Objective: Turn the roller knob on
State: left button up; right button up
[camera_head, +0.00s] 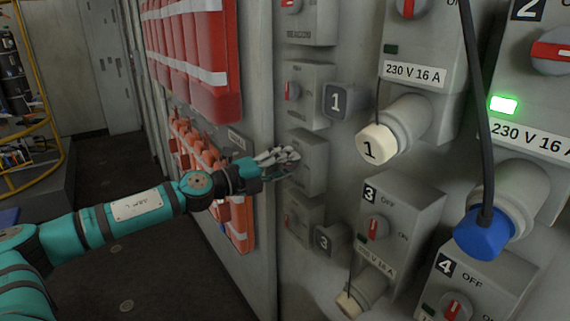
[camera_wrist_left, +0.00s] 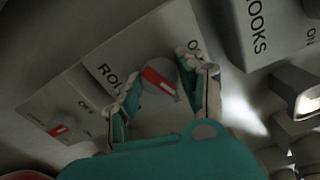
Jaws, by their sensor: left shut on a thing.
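The roller knob (camera_wrist_left: 158,80) is a round grey dial with a red pointer bar, on a grey box (camera_wrist_left: 120,48) lettered "RO...", the rest of the word covered. Its bar slants from upper left to lower right in the left wrist view. My left gripper (camera_wrist_left: 157,88) is shut on this knob, one finger on each side. In the head view my left gripper (camera_head: 290,160) reaches the front of the middle grey box (camera_head: 316,158) on the wall, and its fingers hide the knob. My right gripper is in neither view.
Sockets with a white plug (camera_head: 374,144) and a blue plug (camera_head: 484,234) stick out at right. Red gear (camera_head: 205,60) hangs at left.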

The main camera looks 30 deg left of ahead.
pick_arm(q)
jog(key=shift+f+m, duration=0.15)
jog(key=shift+m, duration=1.95)
jog(key=o, duration=1.2)
jog(key=shift+s+a+f, duration=0.1)
jog(key=shift+s+a, duration=0.15)
jog(key=shift+s, duration=0.4)
jog(key=shift+v, duration=5.35)
